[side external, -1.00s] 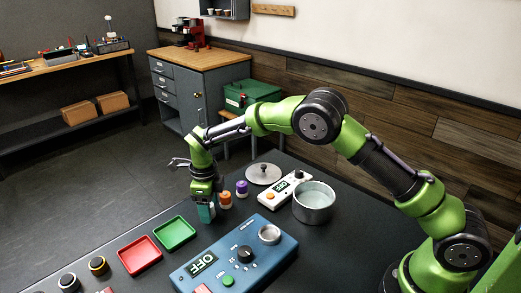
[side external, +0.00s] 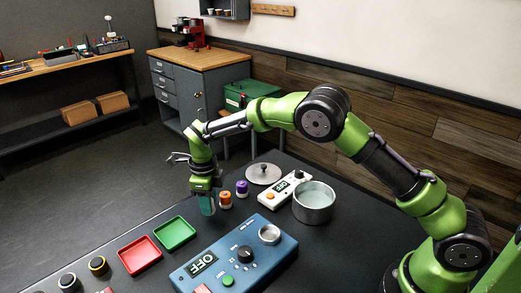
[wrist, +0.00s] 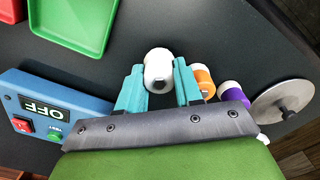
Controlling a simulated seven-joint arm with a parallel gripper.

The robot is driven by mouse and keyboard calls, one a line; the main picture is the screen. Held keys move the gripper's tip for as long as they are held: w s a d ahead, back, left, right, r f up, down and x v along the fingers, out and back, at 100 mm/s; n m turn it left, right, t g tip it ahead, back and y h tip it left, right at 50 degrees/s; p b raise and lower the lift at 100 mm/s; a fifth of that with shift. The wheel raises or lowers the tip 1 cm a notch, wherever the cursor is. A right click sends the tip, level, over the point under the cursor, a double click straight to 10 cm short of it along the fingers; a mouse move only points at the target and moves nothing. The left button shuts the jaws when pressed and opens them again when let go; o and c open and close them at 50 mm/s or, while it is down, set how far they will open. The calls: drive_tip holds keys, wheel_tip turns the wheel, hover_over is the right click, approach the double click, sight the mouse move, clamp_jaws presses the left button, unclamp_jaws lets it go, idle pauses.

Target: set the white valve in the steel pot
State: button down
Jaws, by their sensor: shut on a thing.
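The white valve (wrist: 158,62) is between the teal fingers of my gripper (side external: 207,206) in the wrist view, and the gripper is shut on it. In the side view the gripper points down over the black table, left of the orange-banded valve, and the white valve cannot be made out there. The steel pot (side external: 314,214) stands open on the table, well to the right of my gripper. The pot is not in the wrist view.
An orange valve (side external: 225,200) and a purple valve (side external: 242,188) stand between gripper and pot. A round lid (side external: 264,174) and a white OFF device (side external: 284,190) lie behind. The blue tester (side external: 232,264), green tray (side external: 175,233) and red tray (side external: 140,255) are in front.

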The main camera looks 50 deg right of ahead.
drive_tip(key=r, duration=0.3)
drive_tip(key=d+r, duration=0.1)
drive_tip(key=r, duration=0.5)
drive_tip(key=shift+w+d+r, duration=0.15)
drive_tip(key=shift+w+r, duration=0.15)
drive_tip(key=s+d+r+m, duration=0.1)
drive_tip(key=s+d+r, duration=0.1)
drive_tip(key=s+d, duration=0.5)
drive_tip(key=s+d+r+m, duration=0.1)
drive_tip(key=s+d+r, duration=0.25)
drive_tip(key=d, duration=0.65)
drive_tip(key=s+d+f+n, duration=0.2)
drive_tip(key=s+d+f, duration=0.1)
drive_tip(key=s+f, duration=0.6)
drive_tip(key=shift+s+d+f, duration=0.15)
drive_tip(key=shift+f, duration=0.55)
drive_tip(key=shift+f, duration=1.1)
drive_tip(key=shift+f, duration=0.25)
